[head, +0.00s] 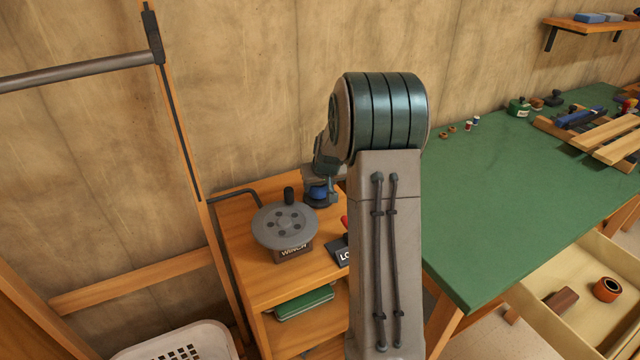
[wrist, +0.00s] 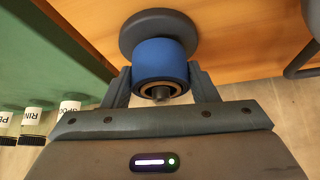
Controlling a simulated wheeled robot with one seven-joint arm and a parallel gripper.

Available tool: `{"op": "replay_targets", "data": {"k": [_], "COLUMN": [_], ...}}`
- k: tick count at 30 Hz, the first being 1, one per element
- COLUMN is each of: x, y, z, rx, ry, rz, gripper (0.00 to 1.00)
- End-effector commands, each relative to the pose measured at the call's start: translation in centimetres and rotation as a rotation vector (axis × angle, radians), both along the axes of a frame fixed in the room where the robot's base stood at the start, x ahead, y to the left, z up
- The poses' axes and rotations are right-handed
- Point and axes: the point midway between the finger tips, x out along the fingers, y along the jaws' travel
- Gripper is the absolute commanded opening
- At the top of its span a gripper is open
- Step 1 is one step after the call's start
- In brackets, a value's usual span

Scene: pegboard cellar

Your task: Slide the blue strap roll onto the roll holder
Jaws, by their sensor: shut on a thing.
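The blue strap roll (wrist: 158,56) is between the two fingers of my gripper (wrist: 161,86) in the wrist view, and the gripper is shut on it. The roll holder (wrist: 150,20) shows as a dark round disc behind the roll. A dark post tip shows in the middle of the roll's tan core, so the roll is around the post. The roll appears close to the disc; whether they touch is hard to tell. In the head view the roll (head: 318,191) is small and partly hidden at my gripper, over the wooden cabinet top.
A grey winch (head: 284,228) stands on the cabinet (head: 308,262), left of the holder. A dark sign (head: 343,256) is partly hidden by my arm. The green workbench (head: 500,200) is at right, with an open drawer (head: 560,320) below. A white basket (head: 180,345) sits at lower left.

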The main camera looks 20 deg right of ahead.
Motion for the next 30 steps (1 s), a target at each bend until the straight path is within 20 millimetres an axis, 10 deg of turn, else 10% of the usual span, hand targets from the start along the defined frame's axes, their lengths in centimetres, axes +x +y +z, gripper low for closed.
{"op": "replay_targets", "data": {"k": [8, 9, 12, 30], "x": [0.0, 0.0, 0.0, -2.0], "y": [0.0, 0.0, 0.0, 0.3], "z": [-0.1, -0.1, -0.1, 3.6], "rx": [0.0, 0.0, 0.0, -0.002], "ry": [-0.001, -0.001, -0.001, -0.004], "rz": [0.0, 0.0, 0.0, 0.0], "gripper": [0.3, 0.59, 0.79, 0.79]}}
